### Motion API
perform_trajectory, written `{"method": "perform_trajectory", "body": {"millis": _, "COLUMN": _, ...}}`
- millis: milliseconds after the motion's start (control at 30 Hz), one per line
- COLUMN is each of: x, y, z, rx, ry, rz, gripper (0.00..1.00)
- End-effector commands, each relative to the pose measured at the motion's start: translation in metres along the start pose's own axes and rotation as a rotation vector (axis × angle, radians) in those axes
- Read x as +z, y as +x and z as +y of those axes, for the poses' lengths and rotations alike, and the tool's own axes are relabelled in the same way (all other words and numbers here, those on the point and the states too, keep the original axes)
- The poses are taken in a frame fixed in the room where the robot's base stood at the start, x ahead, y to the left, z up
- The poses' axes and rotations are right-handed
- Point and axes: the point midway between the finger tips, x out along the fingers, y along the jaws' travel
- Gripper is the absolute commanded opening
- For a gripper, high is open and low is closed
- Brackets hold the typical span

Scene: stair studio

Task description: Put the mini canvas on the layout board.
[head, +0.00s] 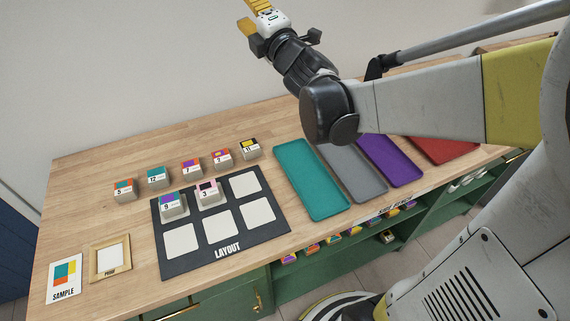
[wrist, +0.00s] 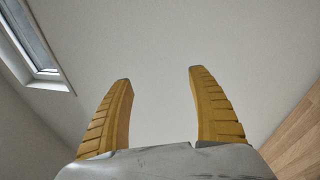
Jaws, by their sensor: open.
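The black layout board (head: 225,233) lies flat on the wooden counter, with white squares in two rows. Two small canvas blocks stand on its back row: number 9 (head: 171,205) on the left square and number 3 (head: 208,192) on the middle square. The back right square and the front squares are bare. Several more mini canvases stand in a row behind the board, among them number 5 (head: 124,189), number 12 (head: 157,177) and number 11 (head: 250,149). My gripper (wrist: 160,88) is open and empty, raised high above the counter and facing the wall.
Teal (head: 310,190), grey (head: 352,176), purple (head: 390,162) and red (head: 440,149) trays lie right of the board. A sample card (head: 64,278) and a small wooden frame (head: 110,257) lie at the front left. Small blocks sit on the green shelf (head: 330,260) below. My arm crosses the right side.

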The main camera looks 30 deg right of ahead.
Motion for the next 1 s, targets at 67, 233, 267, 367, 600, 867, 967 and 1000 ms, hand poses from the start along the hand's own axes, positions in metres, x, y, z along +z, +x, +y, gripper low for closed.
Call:
{"method": "perform_trajectory", "body": {"millis": 67, "x": 0.019, "y": -0.036, "z": -0.009, "rx": -0.125, "ry": 0.304, "rz": -0.17, "gripper": 0.69}}
{"method": "perform_trajectory", "body": {"millis": 233, "x": 0.009, "y": -0.146, "z": -0.079, "rx": -0.44, "ry": 0.958, "rz": -0.529, "gripper": 0.69}}
{"method": "perform_trajectory", "body": {"millis": 267, "x": 0.0, "y": -0.169, "z": -0.092, "rx": -0.499, "ry": 1.055, "rz": -0.587, "gripper": 0.69}}
{"method": "perform_trajectory", "body": {"millis": 367, "x": -0.038, "y": -0.236, "z": -0.126, "rx": -0.68, "ry": 1.316, "rz": -0.755, "gripper": 0.69}}
{"method": "perform_trajectory", "body": {"millis": 600, "x": -0.091, "y": -0.314, "z": -0.152, "rx": -0.906, "ry": 1.556, "rz": -0.948, "gripper": 0.69}}
{"method": "perform_trajectory", "body": {"millis": 867, "x": -0.094, "y": -0.318, "z": -0.153, "rx": -0.918, "ry": 1.566, "rz": -0.96, "gripper": 0.69}}
{"method": "perform_trajectory", "body": {"millis": 967, "x": -0.094, "y": -0.318, "z": -0.153, "rx": -0.917, "ry": 1.565, "rz": -0.959, "gripper": 0.69}}
{"method": "perform_trajectory", "body": {"millis": 1000, "x": -0.094, "y": -0.318, "z": -0.153, "rx": -0.917, "ry": 1.565, "rz": -0.959, "gripper": 0.69}}
